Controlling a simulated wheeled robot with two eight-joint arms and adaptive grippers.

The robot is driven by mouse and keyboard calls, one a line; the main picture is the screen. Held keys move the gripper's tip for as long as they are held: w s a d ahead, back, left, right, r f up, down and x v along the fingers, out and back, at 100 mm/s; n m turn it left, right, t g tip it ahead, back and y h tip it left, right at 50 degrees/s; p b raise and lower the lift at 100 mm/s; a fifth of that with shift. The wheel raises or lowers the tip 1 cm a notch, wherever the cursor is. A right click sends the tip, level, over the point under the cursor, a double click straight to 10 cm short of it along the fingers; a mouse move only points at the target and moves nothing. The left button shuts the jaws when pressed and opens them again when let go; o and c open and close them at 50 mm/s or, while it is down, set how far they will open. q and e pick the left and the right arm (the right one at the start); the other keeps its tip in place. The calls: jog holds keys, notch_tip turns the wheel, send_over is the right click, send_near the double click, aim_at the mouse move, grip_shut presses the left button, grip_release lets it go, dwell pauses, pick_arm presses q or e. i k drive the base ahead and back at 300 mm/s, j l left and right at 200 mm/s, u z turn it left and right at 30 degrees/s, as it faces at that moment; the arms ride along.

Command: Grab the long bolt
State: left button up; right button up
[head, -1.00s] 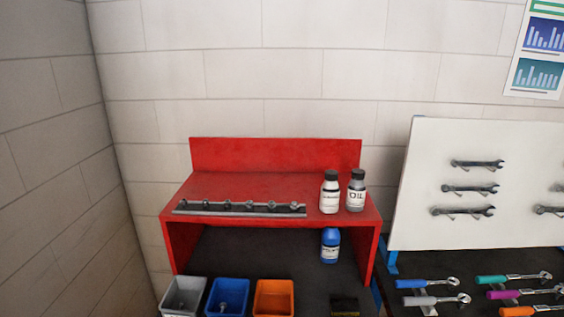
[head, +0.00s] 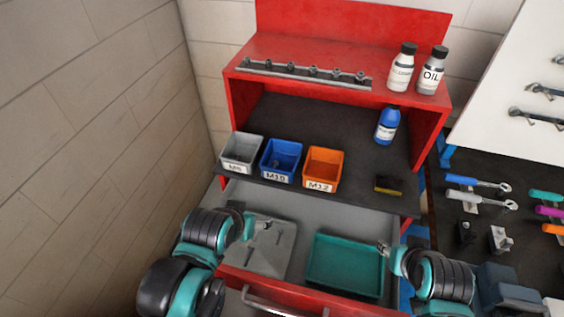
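I cannot pick out a long bolt for certain. Small metal parts show in the grey M8 bin (head: 241,153) and the blue M10 bin (head: 281,160), too small to tell their length. The orange M12 bin (head: 323,168) stands to their right. My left gripper (head: 264,226) is over the grey panel (head: 268,252) in the open drawer, in front of and below the bins. My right gripper (head: 383,247) is at the right edge of the teal tray (head: 345,265) in the drawer. Both are too small to tell open from shut.
A red shelf (head: 350,62) stands above the bins with a rail of sockets (head: 304,74) and two bottles (head: 402,68). A blue bottle (head: 387,126) and a yellow-black block (head: 389,184) stand below. Wrenches and ratchets are at right; a wall is close at left.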

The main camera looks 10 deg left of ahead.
aim_at(251, 247)
jog(key=l+u, duration=0.1)
jog(key=u, duration=0.3)
jog(key=k+l+u, duration=0.1)
jog(key=u, duration=0.65)
jog(key=k+l, duration=0.05)
